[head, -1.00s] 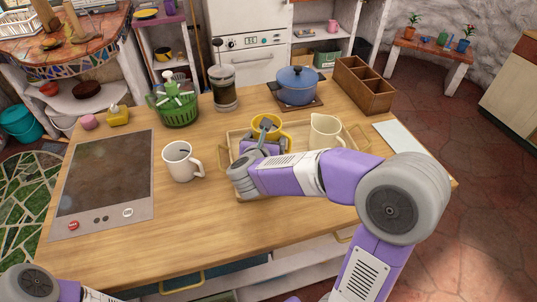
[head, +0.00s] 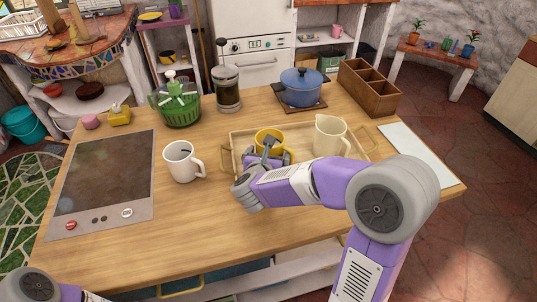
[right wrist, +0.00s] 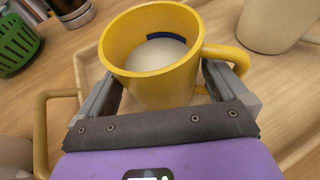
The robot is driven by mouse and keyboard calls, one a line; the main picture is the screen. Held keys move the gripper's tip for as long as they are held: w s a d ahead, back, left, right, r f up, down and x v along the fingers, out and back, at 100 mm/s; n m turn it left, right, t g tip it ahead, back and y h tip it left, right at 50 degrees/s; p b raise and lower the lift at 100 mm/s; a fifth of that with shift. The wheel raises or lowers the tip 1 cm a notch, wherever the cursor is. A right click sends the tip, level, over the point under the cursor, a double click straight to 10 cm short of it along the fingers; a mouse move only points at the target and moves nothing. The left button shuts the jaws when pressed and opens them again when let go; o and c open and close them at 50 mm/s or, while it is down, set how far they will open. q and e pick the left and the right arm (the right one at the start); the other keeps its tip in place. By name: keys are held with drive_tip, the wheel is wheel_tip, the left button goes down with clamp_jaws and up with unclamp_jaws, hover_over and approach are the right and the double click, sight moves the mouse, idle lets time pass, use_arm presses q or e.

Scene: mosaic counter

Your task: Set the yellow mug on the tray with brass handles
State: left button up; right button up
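The yellow mug (head: 260,137) is upright over the left part of the wooden tray (head: 302,141). My right gripper (head: 270,150) is shut on the mug, with one finger on each side of its body in the right wrist view (right wrist: 162,92). The tray's brass handles show at the left (head: 226,158) and right (head: 371,137). My left gripper is out of view.
A cream jug (head: 330,138) stands on the tray's right part. A white mug (head: 181,161) is left of the tray. A blue pot (head: 301,86), a jar (head: 228,92) and a wooden box (head: 369,88) stand behind. The front counter is clear.

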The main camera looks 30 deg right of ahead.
drive_tip(key=shift+r, duration=0.15)
drive_tip(key=shift+s+a+r+p, duration=0.15)
drive_tip(key=shift+a+r+p, duration=0.05)
drive_tip(key=shift+p, duration=0.15)
drive_tip(key=p+v, duration=0.1)
drive_tip(key=v, duration=0.9)
drive_tip(key=shift+s+a+r+p, duration=0.2)
drive_tip(key=shift+s+a+p, duration=0.05)
drive_tip(key=shift+p, duration=0.15)
drive_tip(key=shift+s+a, duration=0.15)
drive_tip(key=shift+s, duration=0.15)
